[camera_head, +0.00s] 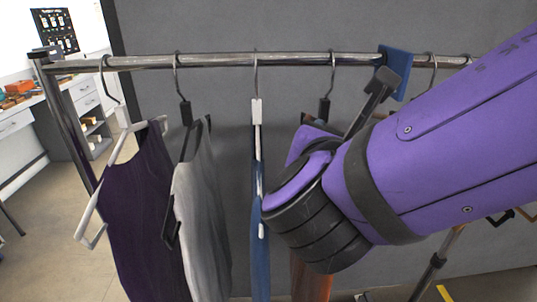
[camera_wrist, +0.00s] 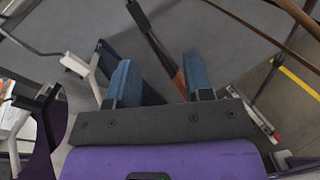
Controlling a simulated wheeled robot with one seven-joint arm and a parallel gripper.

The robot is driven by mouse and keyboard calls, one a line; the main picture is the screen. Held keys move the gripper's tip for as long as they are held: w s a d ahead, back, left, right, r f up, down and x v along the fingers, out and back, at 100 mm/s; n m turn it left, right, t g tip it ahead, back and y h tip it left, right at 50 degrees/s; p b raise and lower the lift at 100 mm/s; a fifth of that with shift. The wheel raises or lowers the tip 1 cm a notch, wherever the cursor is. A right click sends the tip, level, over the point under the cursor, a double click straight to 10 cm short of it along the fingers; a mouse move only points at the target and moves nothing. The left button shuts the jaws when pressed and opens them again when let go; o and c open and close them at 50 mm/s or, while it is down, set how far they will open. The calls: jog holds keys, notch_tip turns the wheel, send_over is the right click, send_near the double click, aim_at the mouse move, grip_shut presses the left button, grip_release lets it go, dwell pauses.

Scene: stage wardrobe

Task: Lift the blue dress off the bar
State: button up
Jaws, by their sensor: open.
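The blue dress (camera_head: 260,255) hangs nearly edge-on from the bar (camera_head: 220,60), on a white hanger (camera_head: 257,112) in the middle of the head view. In the wrist view, a white hanger neck (camera_wrist: 75,64) lies left of my gripper (camera_wrist: 158,66). Dark blue cloth (camera_wrist: 107,60) shows beside and behind the left finger. My gripper is open, its two blue fingers apart with nothing visibly clamped. A dark hanger and brown garment appear in the gap beyond them.
A purple dress (camera_head: 145,215) and a grey dress (camera_head: 203,215) hang left of the blue one. An orange-brown garment (camera_head: 312,282) hangs close on its right, partly behind my wrist. A grey wall stands behind.

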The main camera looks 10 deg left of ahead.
aim_at(257, 112)
jog(key=s+a+n+y, duration=0.1)
jog(key=a+n+y, duration=0.1)
jog(key=a, duration=0.1)
jog(key=s+a+n+t+y, duration=0.1)
jog(key=s+a+n+y, duration=0.1)
jog(key=a, duration=0.1)
jog(key=s+a+n+y, duration=0.2)
jog(key=a, duration=0.2)
jog(key=shift+s+f+n, duration=0.15)
jog(key=shift+f+n, duration=0.25)
jog(key=shift+r+x, duration=0.2)
jog(key=shift+x, duration=3.65)
jog(key=shift+r+x, duration=0.15)
jog(key=shift+x, duration=3.7)
grip_shut()
jog(key=shift+r, duration=0.2)
jog(key=shift+r, duration=1.55)
jog(key=shift+s, duration=0.1)
